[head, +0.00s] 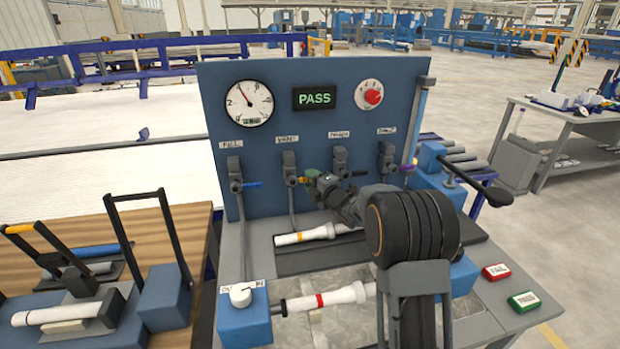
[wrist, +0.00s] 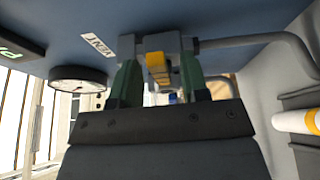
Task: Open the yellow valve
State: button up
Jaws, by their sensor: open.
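The yellow valve (head: 290,168) is on the blue upright panel, under the VENT label, second from the left in the row of valves. In the wrist view its yellow handle (wrist: 157,66) lies between the two green fingers. My gripper (head: 311,175) is at this valve, coming from the right and front. In the wrist view my gripper (wrist: 160,76) is open, with one finger on each side of the handle. I cannot tell whether either finger touches it. In the head view the handle is mostly hidden by the fingers.
A valve with a blue handle (head: 236,172) is to the left, another valve (head: 340,160) to the right. Above are a dial gauge (head: 248,103), a PASS display (head: 314,98) and a red knob (head: 373,95). A white pipe with a yellow band (head: 304,235) lies below.

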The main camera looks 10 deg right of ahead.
jog(key=shift+w+a, duration=0.3)
jog(key=shift+w, duration=0.35)
grip_shut()
